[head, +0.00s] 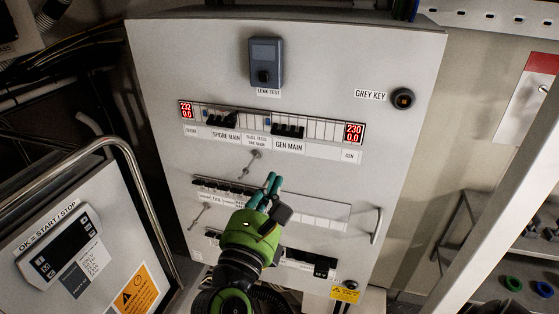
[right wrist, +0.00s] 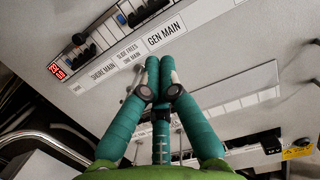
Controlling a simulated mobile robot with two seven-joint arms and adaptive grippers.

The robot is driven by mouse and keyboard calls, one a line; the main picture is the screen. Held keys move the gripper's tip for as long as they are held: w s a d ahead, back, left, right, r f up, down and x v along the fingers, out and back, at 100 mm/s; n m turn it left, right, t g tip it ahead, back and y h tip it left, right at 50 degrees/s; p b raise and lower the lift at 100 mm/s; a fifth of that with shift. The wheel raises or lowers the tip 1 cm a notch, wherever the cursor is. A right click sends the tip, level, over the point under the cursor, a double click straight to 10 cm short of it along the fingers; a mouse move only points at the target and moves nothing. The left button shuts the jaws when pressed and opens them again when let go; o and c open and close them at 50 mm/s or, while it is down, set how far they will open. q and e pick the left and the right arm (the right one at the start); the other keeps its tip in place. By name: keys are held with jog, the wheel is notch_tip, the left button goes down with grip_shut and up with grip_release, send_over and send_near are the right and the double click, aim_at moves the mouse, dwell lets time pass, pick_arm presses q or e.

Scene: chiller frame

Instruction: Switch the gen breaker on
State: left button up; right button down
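The gen breaker is the black switch block (head: 288,131) above the GEN MAIN label (head: 288,146) on the grey panel; it also shows at the top of the right wrist view (right wrist: 150,11). I cannot tell which way its lever is set. My right gripper (head: 274,181) is below and slightly left of that breaker, in front of the panel, apart from it. Its teal fingers are together with nothing between them, as the right wrist view (right wrist: 160,64) shows. My left gripper is not in view.
The shore main breaker (head: 222,120) sits left of the gen breaker. A label reading "slide frees one main" (head: 256,140) and a small metal handle (head: 254,158) lie between them. Red displays (head: 354,133) flank the row. A lower breaker row (head: 222,187) and panel handle (head: 376,226) are nearby.

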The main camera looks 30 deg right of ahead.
aim_at(290, 140)
jog(key=p+x, duration=0.4)
jog(key=x, duration=0.4)
jog(key=shift+w+d+r, duration=0.15)
jog(key=shift+r, duration=0.05)
jog(key=shift+w+d, duration=0.35)
jog(key=shift+d, duration=0.1)
